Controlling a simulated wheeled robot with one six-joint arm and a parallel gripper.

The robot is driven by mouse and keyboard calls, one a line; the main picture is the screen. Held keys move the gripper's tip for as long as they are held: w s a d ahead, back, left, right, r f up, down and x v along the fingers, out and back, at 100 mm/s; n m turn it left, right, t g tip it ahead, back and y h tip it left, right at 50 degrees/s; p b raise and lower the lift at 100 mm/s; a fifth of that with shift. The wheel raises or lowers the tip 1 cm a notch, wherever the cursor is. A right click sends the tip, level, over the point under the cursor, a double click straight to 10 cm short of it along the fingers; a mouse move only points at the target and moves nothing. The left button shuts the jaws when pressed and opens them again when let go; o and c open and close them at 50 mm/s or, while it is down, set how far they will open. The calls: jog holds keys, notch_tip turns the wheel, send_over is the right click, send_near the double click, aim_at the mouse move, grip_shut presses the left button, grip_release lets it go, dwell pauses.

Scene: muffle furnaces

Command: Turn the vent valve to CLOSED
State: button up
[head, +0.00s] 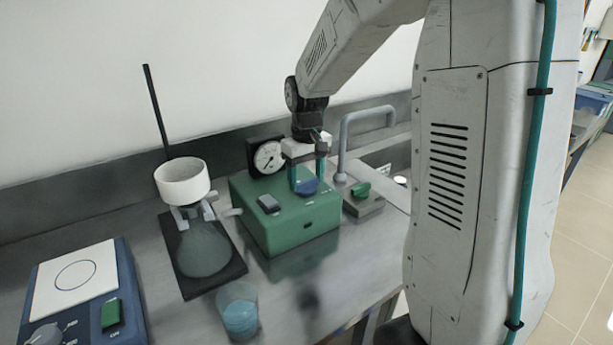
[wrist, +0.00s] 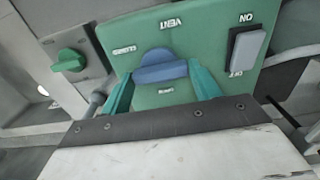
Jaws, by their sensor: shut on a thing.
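The vent valve is a blue knob (head: 307,187) on top of a green box (head: 290,232), partly hidden by my fingers in the head view. My gripper (head: 306,180) comes down from above with its two teal fingers on either side of the knob. In the wrist view the knob (wrist: 160,70) lies between the fingers, its long side running roughly left to right. The gripper is shut on it. The upside-down VENT label is above the knob, and a label that seems to read CLOSED is at its left. I cannot tell the knob's exact setting.
A grey ON/OFF switch (head: 268,203) sits on the same box, with a dial gauge (head: 268,157) behind. A flask (head: 203,248) with a white funnel (head: 182,180) and a blue beaker (head: 238,312) stand left. A green tap knob (head: 360,190) and grey pipe are right.

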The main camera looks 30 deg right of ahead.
aim_at(307, 181)
jog(key=o, duration=1)
notch_tip(307, 181, up, 8)
jog(key=shift+f, duration=0.1)
dwell(0.4)
jog(key=shift+t, duration=0.7)
jog(key=s+a, duration=0.3)
jog(key=s, duration=0.6)
jog(key=s+a+r, duration=0.1)
jog(key=s+a, duration=0.3)
jog(key=s, duration=0.5)
jog(key=s+a+r, duration=0.1)
jog(key=s+a, duration=0.2)
jog(key=s, duration=0.6)
jog(key=shift+a, duration=0.25)
